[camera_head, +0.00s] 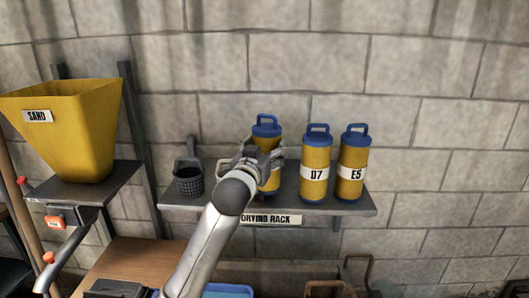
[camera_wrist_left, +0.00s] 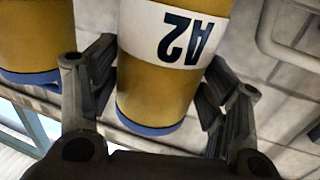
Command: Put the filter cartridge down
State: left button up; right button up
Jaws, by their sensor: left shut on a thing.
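The filter cartridge marked A2 is a yellow cylinder with a blue cap and handle; it is upright at the drying rack in the head view (camera_head: 267,131). My left gripper (camera_head: 255,158) is shut around its middle and hides its label there. In the left wrist view the cartridge (camera_wrist_left: 155,90) sits between the fingers, its label upside down and its blue base rim showing. The drying rack (camera_head: 232,205) is a grey wall shelf. I cannot tell whether the cartridge's base touches the shelf. My right gripper is not in view.
Cartridges D7 (camera_head: 314,191) and E5 (camera_head: 350,189) stand on the shelf, right of A2. A dark mesh basket (camera_head: 189,182) is at its left end, with a gap before my gripper. A yellow sand hopper (camera_head: 75,130) stands further left. A wooden top (camera_head: 135,262) lies below.

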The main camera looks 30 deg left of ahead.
pick_arm(q)
jog(key=shift+f, duration=0.85)
jog(key=o, duration=1)
jog(key=shift+f, duration=0.1)
jog(key=shift+c, duration=0.2)
jog(key=o, duration=0.4)
jog(key=shift+s, duration=0.1)
jog(key=shift+d, duration=0.1)
